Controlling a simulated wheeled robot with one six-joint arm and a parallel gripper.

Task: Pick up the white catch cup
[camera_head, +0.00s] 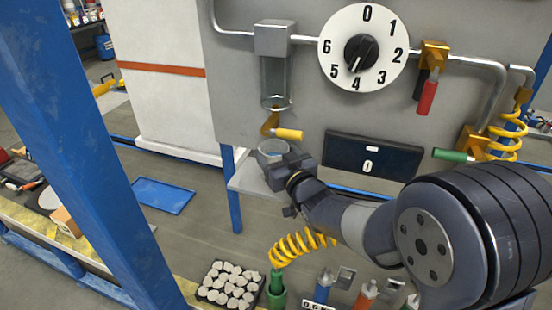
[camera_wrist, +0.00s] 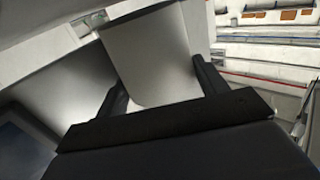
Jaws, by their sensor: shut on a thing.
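The white catch cup (camera_wrist: 150,60) is large in the wrist view, between the two dark fingers of my gripper (camera_wrist: 165,88). My gripper is shut on it, with one finger on each side. In the head view, the rim of the cup (camera_head: 271,147) shows just beyond my gripper (camera_head: 278,163). The cup is at the small grey shelf (camera_head: 246,181), below the clear tube and the yellow-handled valve. My gripper hides most of the cup's body in the head view. I cannot tell whether the cup touches the shelf.
A yellow-handled valve (camera_head: 287,134) sits close above the cup, under a clear tube (camera_head: 275,82). A numbered dial (camera_head: 362,48) and a dark display (camera_head: 366,157) are on the grey panel. A blue post (camera_head: 85,140) stands left. A tray of pale pieces (camera_head: 229,284) lies below.

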